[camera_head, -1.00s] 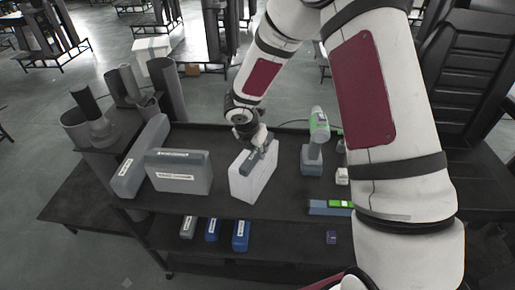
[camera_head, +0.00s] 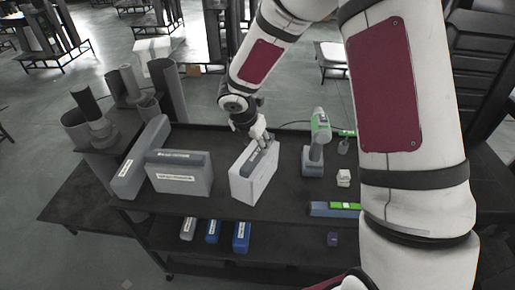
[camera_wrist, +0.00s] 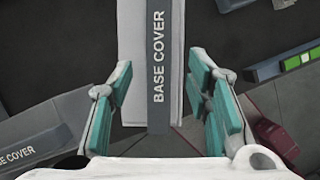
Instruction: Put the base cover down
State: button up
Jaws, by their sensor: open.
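The base cover is a white box with a grey strip along its top (camera_head: 250,184). It stands upright on the dark upper shelf of the cart. In the wrist view its strip reads "BASE COVER" (camera_wrist: 157,65). My gripper (camera_head: 258,138) is at the top back end of the box. In the wrist view my gripper (camera_wrist: 161,78) is open, with one teal-padded finger on each side of the box and gaps between the pads and its sides.
Two grey cases (camera_head: 180,178) (camera_head: 140,158) stand left of the box; the nearer also reads "BASE COVER" in the wrist view (camera_wrist: 40,140). A green-and-grey drill (camera_head: 317,140) stands to the right, with a green-topped block (camera_head: 333,209) at the front edge. Blue cases (camera_head: 241,236) lie below.

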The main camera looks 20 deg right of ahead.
jog(key=s+d+r+m, duration=0.2)
jog(key=s+r+m, duration=0.5)
jog(key=r, duration=0.4)
jog(key=s+d+r+m, duration=0.1)
jog(key=s+r+m, duration=0.55)
jog(key=r, duration=0.35)
jog(key=s+r+m+t+y, duration=0.1)
jog(key=s+r+m, duration=0.1)
jog(key=s+m, duration=0.4)
jog(key=s+a+r+m+t+y, duration=0.1)
jog(key=s+r+m+y, duration=0.1)
jog(key=s+m, duration=0.5)
jog(key=shift+s+a+r, duration=0.25)
jog(key=shift+s+r, duration=0.6)
jog(key=shift+s, duration=0.2)
jog(key=shift+m, duration=0.25)
jog(key=shift+w+f+b, duration=0.55)
jog(key=shift+w+b, duration=0.05)
